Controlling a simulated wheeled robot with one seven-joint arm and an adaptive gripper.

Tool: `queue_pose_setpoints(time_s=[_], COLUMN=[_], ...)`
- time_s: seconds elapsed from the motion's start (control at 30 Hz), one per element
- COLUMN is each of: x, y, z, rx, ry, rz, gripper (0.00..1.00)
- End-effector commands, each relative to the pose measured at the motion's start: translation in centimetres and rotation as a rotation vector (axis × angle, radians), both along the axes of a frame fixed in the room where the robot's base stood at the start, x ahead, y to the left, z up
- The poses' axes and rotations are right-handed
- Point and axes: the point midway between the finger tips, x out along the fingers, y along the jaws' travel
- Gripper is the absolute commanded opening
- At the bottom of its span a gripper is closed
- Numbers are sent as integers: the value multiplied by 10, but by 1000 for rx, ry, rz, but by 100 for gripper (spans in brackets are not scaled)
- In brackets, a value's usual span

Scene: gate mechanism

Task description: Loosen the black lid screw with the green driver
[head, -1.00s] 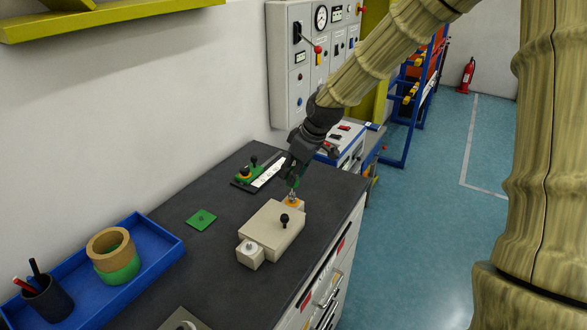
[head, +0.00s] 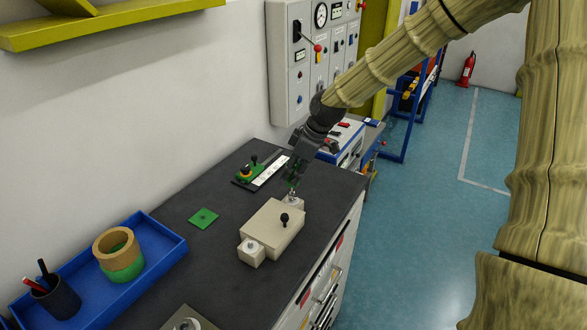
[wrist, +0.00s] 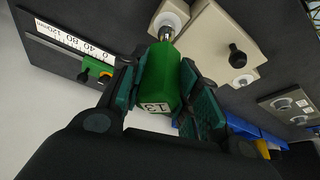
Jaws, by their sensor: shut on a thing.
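My gripper (head: 293,176) is shut on the green driver (wrist: 160,77), whose handle carries a "13" label in the wrist view. The driver points down at the pale corner block (head: 295,201) at the far end of a beige box (head: 268,228). In the wrist view its metal tip is at a silver fitting (wrist: 167,33) on that block; whether they touch is unclear. A black round-headed piece (head: 284,218), seemingly the black lid screw, stands on the box lid and also shows in the wrist view (wrist: 236,54). The driver is apart from it.
A second corner block (head: 251,252) is at the box's near end. A green square plate (head: 203,218) lies left of the box. A ruler fixture (head: 262,172) lies behind. A blue tray (head: 150,245) holds rings and a pen cup. Bare dark worktop lies between.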

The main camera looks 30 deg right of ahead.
Motion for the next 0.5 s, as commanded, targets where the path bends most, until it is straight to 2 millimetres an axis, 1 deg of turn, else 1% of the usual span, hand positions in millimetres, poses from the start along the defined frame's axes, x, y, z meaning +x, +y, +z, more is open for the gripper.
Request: queue_pose_setpoints(time_s=[0.03, 0.17, 0.5], x=[-4, -3, -2], y=[0, 0, 0], z=[-4, -3, 5], rx=[1, 1, 0], ry=[10, 9, 6], rz=[1, 1, 0], gripper=[0, 0, 0])
